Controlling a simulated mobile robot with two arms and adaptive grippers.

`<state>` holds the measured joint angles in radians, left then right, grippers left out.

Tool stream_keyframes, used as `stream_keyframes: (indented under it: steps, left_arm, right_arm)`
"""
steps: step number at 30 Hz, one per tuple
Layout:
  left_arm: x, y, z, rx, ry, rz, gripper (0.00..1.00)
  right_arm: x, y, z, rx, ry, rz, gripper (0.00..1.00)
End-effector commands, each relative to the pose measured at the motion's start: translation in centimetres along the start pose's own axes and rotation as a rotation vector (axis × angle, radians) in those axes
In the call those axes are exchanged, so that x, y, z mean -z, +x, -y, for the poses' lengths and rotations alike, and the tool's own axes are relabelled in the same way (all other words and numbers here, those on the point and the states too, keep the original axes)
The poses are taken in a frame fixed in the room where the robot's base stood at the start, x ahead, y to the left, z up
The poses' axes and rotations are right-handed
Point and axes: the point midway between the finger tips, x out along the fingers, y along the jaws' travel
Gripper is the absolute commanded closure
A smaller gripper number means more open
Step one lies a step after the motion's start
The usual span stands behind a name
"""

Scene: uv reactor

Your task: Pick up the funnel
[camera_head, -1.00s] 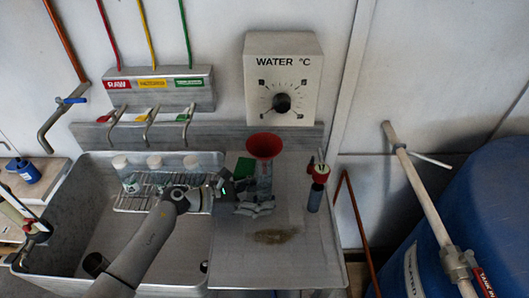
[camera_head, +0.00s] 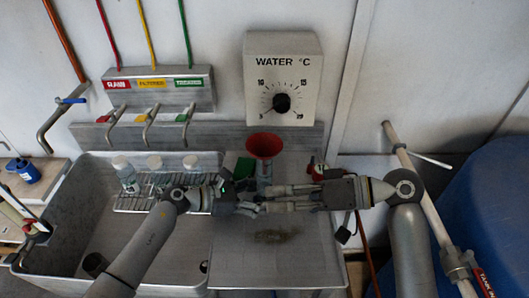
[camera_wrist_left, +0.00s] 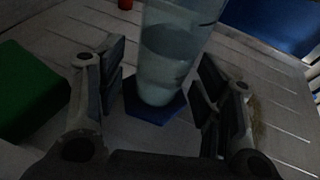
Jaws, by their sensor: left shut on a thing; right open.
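The red funnel (camera_head: 264,146) sits mouth-up at the top of a clear measuring cylinder (camera_head: 264,174) on the counter. In the left wrist view the cylinder (camera_wrist_left: 172,55) stands on a blue base (camera_wrist_left: 155,105) and holds pale liquid; the funnel is outside that view. My left gripper (camera_head: 245,195) is shut on the cylinder, with its fingers (camera_wrist_left: 160,82) on either side in the wrist view. My right gripper (camera_head: 272,199) comes in from the right, open, its fingers pointing left, below the funnel in the picture and close to the left gripper. The lower cylinder is hidden by the grippers.
Several capped bottles (camera_head: 155,163) stand on a rack in the sink (camera_head: 75,215). The counter front (camera_head: 265,270) is clear.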

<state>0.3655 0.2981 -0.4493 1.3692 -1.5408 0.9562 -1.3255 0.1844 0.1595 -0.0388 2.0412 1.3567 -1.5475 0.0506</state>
Motion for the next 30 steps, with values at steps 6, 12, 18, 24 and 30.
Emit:
stream_keyframes:
  steps: [6,12,18,24,30]
  left_arm:
    - [0.1,0.0,0.0,0.001,0.0,-0.002,0.53]
    - [0.1,0.0,0.1,0.001,-0.001,-0.002,0.53]
    - [0.1,0.0,0.1,0.001,-0.001,-0.002,0.53]
    - [0.1,0.0,0.1,0.001,-0.001,-0.003,0.53]
    - [0.1,0.0,0.0,0.0,-0.001,-0.003,0.53]
  right_arm:
    - [7.8,-7.4,-1.3,-0.167,-0.153,-0.154,0.59]
    - [10.4,-9.8,-1.4,-0.223,-0.201,-0.21,0.59]
    - [11.3,-6.9,-2.0,-0.223,-0.201,-0.215,0.59]
    - [11.9,-4.3,-2.5,-0.225,-0.202,-0.215,0.59]
    - [12.3,-3.0,-2.8,-0.224,-0.202,-0.215,0.59]
